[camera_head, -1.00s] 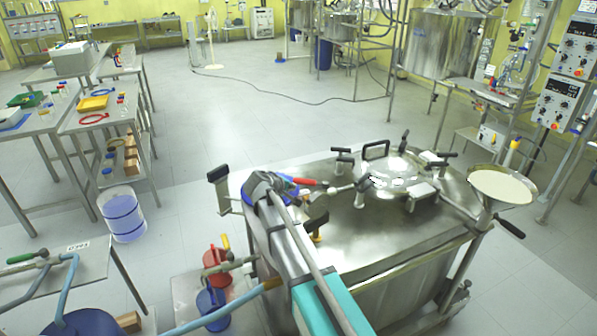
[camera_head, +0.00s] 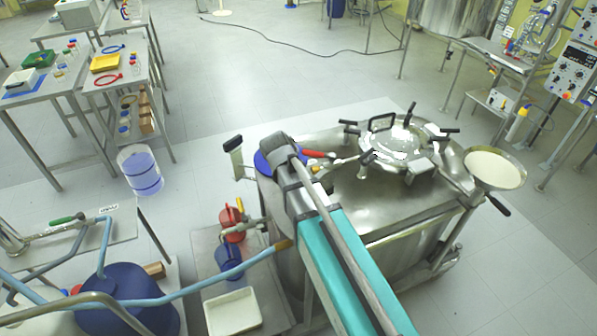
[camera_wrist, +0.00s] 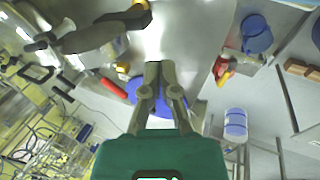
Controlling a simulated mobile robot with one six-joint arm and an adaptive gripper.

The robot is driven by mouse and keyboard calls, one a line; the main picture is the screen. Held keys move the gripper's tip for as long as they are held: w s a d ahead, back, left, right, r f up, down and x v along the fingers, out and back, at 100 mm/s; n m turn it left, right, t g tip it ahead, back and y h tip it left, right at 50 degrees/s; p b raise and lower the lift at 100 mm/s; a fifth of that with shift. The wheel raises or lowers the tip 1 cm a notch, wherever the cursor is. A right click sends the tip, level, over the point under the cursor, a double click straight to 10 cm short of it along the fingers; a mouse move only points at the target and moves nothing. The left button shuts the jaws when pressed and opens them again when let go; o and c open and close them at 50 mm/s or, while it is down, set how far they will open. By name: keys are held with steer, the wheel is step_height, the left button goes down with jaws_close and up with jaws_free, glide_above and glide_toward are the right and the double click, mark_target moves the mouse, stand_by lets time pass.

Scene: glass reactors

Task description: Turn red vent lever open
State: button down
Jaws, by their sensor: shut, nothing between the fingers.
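The vent lever with a red handle (camera_head: 318,155) lies on top of the steel reactor cart (camera_head: 375,210), just right of my arm's end. In the wrist view the red handle (camera_wrist: 112,88) shows left of my gripper (camera_wrist: 159,66), apart from the fingertips in the picture. My gripper's fingers are together and empty, over a blue round part (camera_wrist: 138,91). In the head view my wrist hides the fingers and part of the blue round part (camera_head: 263,162). The lever's inner end is hard to make out.
A glass-topped lid with black handles (camera_head: 395,145) and a pale funnel bowl (camera_head: 494,168) stand right on the cart. A black-ended handle (camera_head: 234,145) sticks out left. Red (camera_head: 232,222) and blue (camera_head: 228,258) jugs stand on a low shelf at left.

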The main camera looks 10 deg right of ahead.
steer(key=s+d+r+m+g+y+p, duration=0.1)
steer(key=s+d+r+m+y+p, duration=0.2)
steer(key=s+d, duration=0.6)
steer(key=s+r+m+p, duration=0.1)
steer(key=s+r+p, duration=0.1)
steer(key=s, duration=0.1)
steer(key=shift+d+m+g+y, duration=0.15)
steer(key=shift+m+g+y, duration=0.15)
steer(key=shift+g, duration=0.1)
steer(key=shift+s+f, duration=0.1)
